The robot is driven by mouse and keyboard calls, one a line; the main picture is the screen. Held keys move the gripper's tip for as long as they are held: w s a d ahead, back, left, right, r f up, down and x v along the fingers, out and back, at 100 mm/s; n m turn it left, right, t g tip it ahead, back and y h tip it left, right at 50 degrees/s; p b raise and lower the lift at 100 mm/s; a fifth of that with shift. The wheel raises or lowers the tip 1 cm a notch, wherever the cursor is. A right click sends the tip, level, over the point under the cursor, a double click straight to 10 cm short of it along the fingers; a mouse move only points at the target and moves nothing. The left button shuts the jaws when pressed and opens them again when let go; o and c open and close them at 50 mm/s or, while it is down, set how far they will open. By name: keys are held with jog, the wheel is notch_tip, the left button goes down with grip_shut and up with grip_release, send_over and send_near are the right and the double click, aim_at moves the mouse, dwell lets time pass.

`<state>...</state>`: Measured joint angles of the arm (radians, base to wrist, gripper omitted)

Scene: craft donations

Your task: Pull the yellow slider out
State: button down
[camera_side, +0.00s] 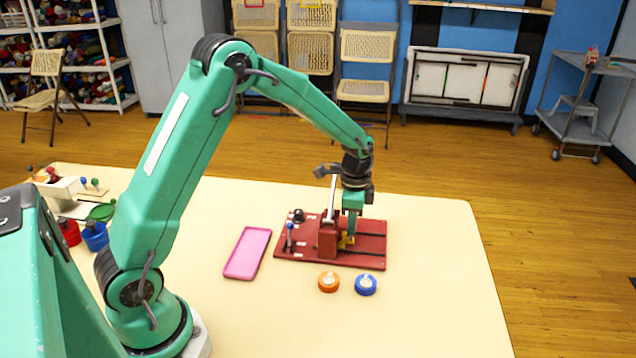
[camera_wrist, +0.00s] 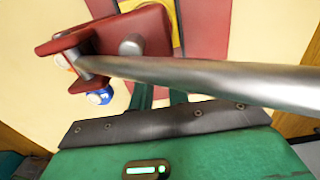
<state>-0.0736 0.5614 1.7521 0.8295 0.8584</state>
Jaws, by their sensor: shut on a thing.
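The yellow slider (camera_side: 345,241) sits at the red block on the dark red board (camera_side: 374,242). It also shows partly at the top of the wrist view (camera_wrist: 178,28). My gripper (camera_side: 351,232) points straight down beside the red block (camera_side: 327,241), with its fingertips low at the slider, and is shut on it. In the wrist view, a metal lever (camera_wrist: 210,79) crosses in front of my gripper and hides the fingertips and the grip. The side view shows the lever (camera_side: 332,195) standing upright from the red block.
The board also carries a blue-topped lever (camera_side: 290,235) and a black knob (camera_side: 298,215). A pink tray (camera_side: 248,253) lies to the left. An orange tape roll (camera_side: 328,282) and a blue tape roll (camera_side: 366,285) lie in front. The table's right side is clear.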

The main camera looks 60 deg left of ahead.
jog(key=shift+w+d, duration=3.3)
jog(key=shift+w, duration=0.05)
jog(key=c, duration=1.4)
grip_release()
jog(key=shift+c, duration=0.2)
jog(key=shift+r, duration=0.1)
notch_tip(320, 180, up, 7)
jog(key=shift+r, duration=0.15)
